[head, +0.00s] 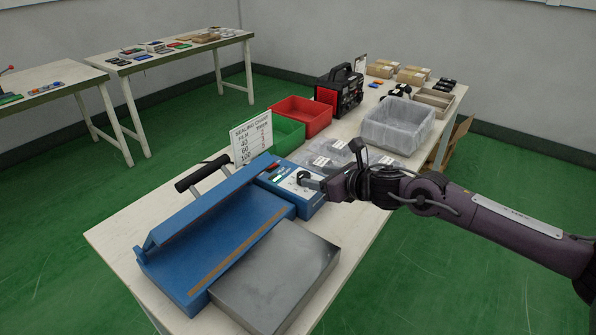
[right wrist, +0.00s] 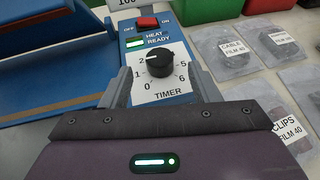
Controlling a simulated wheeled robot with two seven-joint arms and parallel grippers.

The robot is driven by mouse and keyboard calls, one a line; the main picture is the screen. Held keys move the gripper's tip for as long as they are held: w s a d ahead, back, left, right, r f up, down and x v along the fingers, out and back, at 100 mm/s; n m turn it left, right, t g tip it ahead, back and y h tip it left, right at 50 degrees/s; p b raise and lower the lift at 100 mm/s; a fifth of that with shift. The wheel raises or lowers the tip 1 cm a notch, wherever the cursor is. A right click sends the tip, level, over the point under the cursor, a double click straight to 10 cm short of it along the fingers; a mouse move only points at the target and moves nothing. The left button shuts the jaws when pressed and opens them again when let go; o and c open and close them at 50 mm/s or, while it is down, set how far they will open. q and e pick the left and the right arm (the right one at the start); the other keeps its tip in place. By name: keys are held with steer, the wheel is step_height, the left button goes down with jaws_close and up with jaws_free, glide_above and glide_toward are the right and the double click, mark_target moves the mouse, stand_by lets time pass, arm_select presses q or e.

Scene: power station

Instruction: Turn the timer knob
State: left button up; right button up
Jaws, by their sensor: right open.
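The blue heat sealer (head: 225,225) lies on the white table, with its control panel at the far right end. In the right wrist view the black timer knob (right wrist: 159,63) sits on a white dial marked 0 to 6, and its white pointer mark is near the 2. My right gripper (head: 308,182) is over the control panel. In the right wrist view its open fingers (right wrist: 162,88) stand on both sides of the dial, apart from the knob. In the head view the gripper partly hides the knob. My left gripper is not in view.
A red switch (right wrist: 148,22) and a lit green ready light (right wrist: 135,43) are above the dial. A chart sign (head: 252,138) stands behind the sealer. Labelled bags (right wrist: 222,52) lie to the right. A grey metal plate (head: 280,280) is in front.

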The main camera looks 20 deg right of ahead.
mark_target(304, 174)
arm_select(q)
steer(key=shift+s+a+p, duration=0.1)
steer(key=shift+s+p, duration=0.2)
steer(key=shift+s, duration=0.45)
arm_select(e)
steer(key=x, duration=0.6)
steer(key=shift+w+a+f, duration=0.15)
steer(key=shift+w+f, duration=0.05)
steer(key=c, duration=1)
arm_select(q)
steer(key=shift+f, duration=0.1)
arm_select(e)
steer(key=shift+m+h, duration=0.3)
